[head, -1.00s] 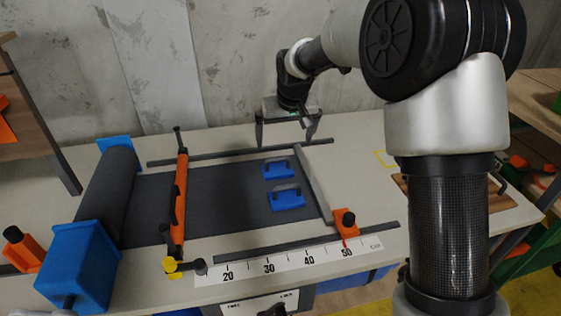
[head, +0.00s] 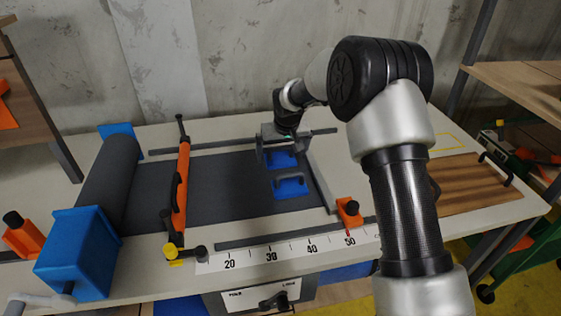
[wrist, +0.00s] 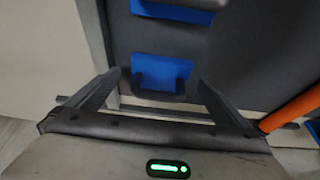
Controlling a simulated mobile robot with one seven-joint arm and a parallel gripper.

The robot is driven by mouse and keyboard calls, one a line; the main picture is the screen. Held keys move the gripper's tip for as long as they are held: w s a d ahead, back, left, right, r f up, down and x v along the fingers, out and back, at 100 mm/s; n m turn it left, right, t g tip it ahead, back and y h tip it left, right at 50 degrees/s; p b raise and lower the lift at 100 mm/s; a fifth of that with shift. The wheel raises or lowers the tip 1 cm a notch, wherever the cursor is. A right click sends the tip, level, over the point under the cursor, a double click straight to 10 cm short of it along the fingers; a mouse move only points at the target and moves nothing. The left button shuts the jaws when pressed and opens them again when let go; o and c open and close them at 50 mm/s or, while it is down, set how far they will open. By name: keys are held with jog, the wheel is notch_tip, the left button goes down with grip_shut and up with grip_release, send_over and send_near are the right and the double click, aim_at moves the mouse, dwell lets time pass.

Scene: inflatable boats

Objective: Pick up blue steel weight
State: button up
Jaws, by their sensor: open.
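Two blue steel weights with dark handles lie on the dark grey sheet on the table. In the head view the far weight (head: 282,160) is partly hidden by my gripper, and the near weight (head: 291,187) is in plain sight. My gripper (head: 281,155) is open and empty, at the far weight. In the wrist view one weight (wrist: 161,71) shows just ahead of and between my open fingertips (wrist: 157,85), its dark handle towards the gripper. The other weight (wrist: 172,12) is at the top edge, partly cut off. I cannot tell the exact height of the fingers above the weight.
An orange crossbar (head: 181,190) spans the sheet at left, by a grey roll (head: 103,185) with blue end blocks. A grey straightedge (head: 321,184) with an orange end stands just right of the weights. A ruler strip (head: 290,250) runs along the front.

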jog(key=shift+x, duration=0.95)
jog(key=shift+r, duration=0.1)
jog(key=shift+c, duration=0.3)
jog(key=c, duration=1.8)
jog(key=shift+w+r, duration=0.1)
jog(key=shift+r, duration=0.05)
jog(key=shift+c, duration=0.8)
